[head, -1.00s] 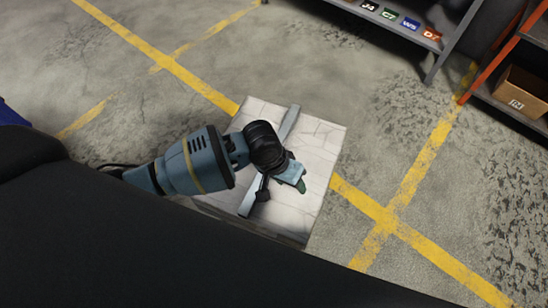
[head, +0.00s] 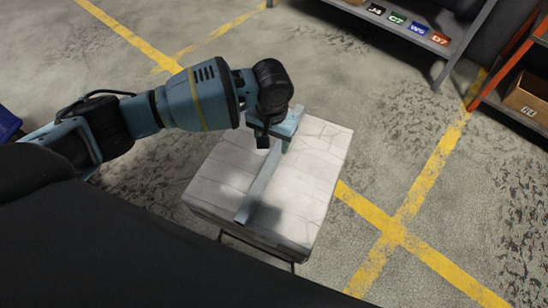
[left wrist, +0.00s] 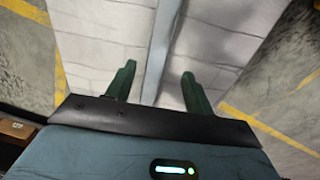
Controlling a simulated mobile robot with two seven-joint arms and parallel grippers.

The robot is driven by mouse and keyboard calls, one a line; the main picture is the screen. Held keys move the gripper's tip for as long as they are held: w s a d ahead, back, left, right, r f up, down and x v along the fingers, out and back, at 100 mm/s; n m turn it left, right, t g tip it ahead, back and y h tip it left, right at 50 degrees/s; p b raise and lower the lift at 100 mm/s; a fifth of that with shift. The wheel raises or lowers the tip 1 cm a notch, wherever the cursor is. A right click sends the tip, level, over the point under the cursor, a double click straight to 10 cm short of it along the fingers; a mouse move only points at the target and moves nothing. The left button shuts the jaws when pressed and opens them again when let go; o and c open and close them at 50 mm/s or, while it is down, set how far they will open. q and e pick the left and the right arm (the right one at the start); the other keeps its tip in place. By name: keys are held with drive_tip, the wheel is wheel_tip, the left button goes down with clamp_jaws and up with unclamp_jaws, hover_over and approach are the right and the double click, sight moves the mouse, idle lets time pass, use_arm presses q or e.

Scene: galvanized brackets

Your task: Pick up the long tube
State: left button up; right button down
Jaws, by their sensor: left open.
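The long tube (head: 262,185) is a straight grey bar lying across the white top of a small table (head: 318,170). My right gripper is not in view.
A grey shelf (head: 405,38) with labelled slots stands at the back, and an orange-framed rack with a cardboard box (head: 527,97) stands at the right. The concrete floor with yellow lines around the table is clear.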

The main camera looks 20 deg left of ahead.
sight(275, 155)
use_arm(q)
drive_tip(key=f+b, duration=0.1)
drive_tip(key=f, duration=0.4)
drive_tip(key=shift+w+d+b, duration=0.2)
drive_tip(key=shift+b, duration=0.2)
drive_tip(key=shift+f, duration=0.45)
drive_tip(key=shift+c, duration=0.3)
drive_tip(key=shift+r, duration=0.1)
clamp_jaws()
